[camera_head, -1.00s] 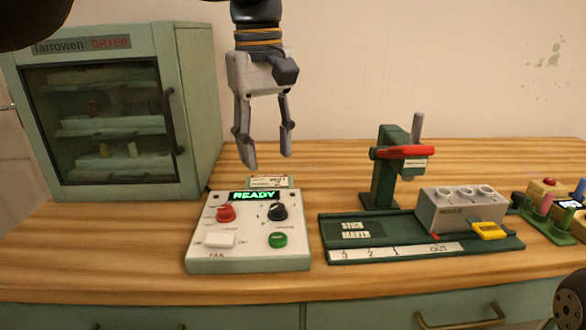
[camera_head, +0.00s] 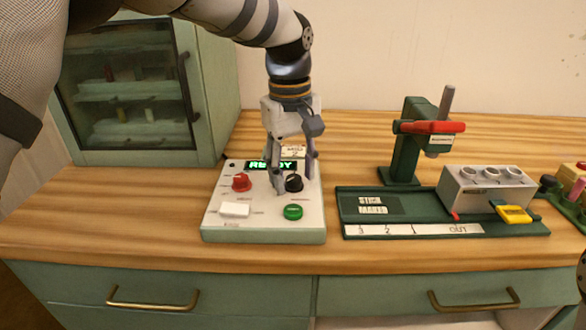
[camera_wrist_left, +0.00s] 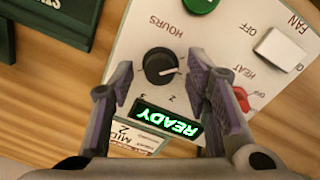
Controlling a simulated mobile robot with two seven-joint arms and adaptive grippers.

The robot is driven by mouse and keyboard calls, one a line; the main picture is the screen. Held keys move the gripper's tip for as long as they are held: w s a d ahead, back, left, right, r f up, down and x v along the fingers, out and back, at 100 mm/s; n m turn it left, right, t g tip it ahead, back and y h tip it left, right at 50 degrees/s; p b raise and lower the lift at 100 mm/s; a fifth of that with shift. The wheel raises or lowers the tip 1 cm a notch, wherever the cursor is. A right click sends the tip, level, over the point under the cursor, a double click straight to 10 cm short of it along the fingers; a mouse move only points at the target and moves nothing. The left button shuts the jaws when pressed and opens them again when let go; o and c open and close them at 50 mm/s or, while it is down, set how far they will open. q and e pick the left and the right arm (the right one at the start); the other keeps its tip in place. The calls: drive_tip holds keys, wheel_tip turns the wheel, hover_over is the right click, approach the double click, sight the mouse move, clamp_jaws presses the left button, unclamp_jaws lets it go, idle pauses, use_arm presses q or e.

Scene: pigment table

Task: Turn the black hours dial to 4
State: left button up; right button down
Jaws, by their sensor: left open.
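The black hours dial (camera_head: 293,183) sits at the upper right of the white control box (camera_head: 222,222). In the left wrist view the dial (camera_wrist_left: 160,67) shows a light pointer line, with the word HOURS printed beside it. My left gripper (camera_head: 291,182) is open and points down over the box. In the left wrist view its two fingers (camera_wrist_left: 165,80) stand apart, with the dial between and beyond the tips; I cannot tell whether they touch it. The green READY display (camera_head: 258,165) is partly hidden behind the fingers. My right gripper is not in view.
A red heat knob (camera_head: 241,183), a white fan switch (camera_head: 235,210) and a green button (camera_head: 293,212) are on the same box. A green stick maker (camera_head: 400,205) stands to the right. The dryer cabinet (camera_head: 215,100) stands behind left.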

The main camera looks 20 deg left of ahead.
use_arm(q)
drive_tip(key=shift+c, duration=0.4)
clamp_jaws()
